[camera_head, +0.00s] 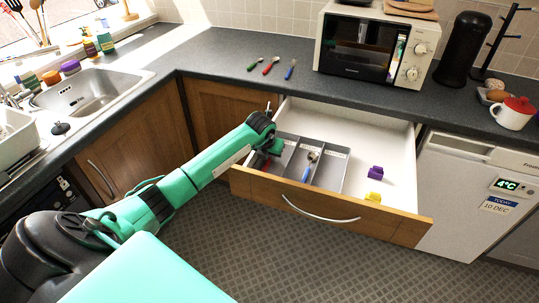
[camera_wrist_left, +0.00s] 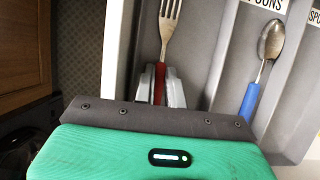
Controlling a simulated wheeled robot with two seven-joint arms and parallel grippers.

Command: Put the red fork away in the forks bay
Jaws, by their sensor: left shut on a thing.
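The red fork (camera_wrist_left: 169,24) is in the left wrist view, tines toward the top, with its red handle between the fingers of my left gripper (camera_wrist_left: 160,84). The gripper is shut on the handle. The fork is over or in the leftmost bay of the grey cutlery tray (camera_head: 324,177); I cannot tell whether it touches the bay floor. In the head view my left gripper (camera_head: 270,150) reaches down into the tray's left side, mostly hiding the fork. A blue-handled spoon (camera_wrist_left: 262,69) lies in the neighbouring bay, labelled spoons. My right gripper is not in view.
Green-, red- and blue-handled cutlery (camera_head: 271,66) lies on the counter behind. A microwave (camera_head: 357,45) stands to its right.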

